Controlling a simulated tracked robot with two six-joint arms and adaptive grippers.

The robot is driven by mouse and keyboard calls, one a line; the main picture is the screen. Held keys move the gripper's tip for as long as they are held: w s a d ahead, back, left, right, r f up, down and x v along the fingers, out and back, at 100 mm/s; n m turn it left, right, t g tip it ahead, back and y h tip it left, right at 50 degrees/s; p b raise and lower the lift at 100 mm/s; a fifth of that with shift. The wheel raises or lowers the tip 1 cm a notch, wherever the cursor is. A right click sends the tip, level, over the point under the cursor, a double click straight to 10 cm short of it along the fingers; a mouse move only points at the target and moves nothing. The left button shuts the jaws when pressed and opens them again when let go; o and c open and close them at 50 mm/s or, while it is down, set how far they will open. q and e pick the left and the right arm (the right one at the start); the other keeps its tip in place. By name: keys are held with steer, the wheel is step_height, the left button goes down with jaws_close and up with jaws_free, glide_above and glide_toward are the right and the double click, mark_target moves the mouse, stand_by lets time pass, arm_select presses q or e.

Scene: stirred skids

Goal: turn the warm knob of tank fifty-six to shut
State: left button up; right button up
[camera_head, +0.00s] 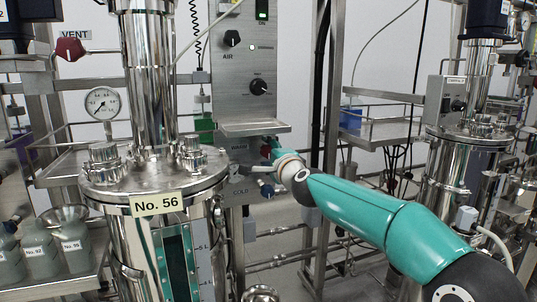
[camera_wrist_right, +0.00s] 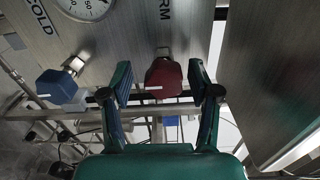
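Tank fifty-six is the steel vessel (camera_head: 120,235) with the label "No. 56" at the left in the head view. In the right wrist view the warm knob (camera_wrist_right: 163,76) is dark red, under the letters "RM" of a partly cut label. A white line on it lies crosswise in the picture. The cold knob (camera_wrist_right: 58,86) is blue and sits to its left; it also shows in the head view (camera_head: 266,189). My right gripper (camera_wrist_right: 160,82) is open, one finger on each side of the warm knob, with gaps visible. My left gripper is not in view.
The grey control panel (camera_head: 238,95) with a small shelf (camera_head: 255,127) stands above my right gripper. A dial gauge (camera_wrist_right: 86,6) is above the knobs. Pipes run below them. Another steel tank (camera_head: 455,175) stands at the right.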

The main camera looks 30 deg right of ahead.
steer(key=shift+r, duration=0.1)
steer(key=v, duration=1.2)
stand_by(0.4)
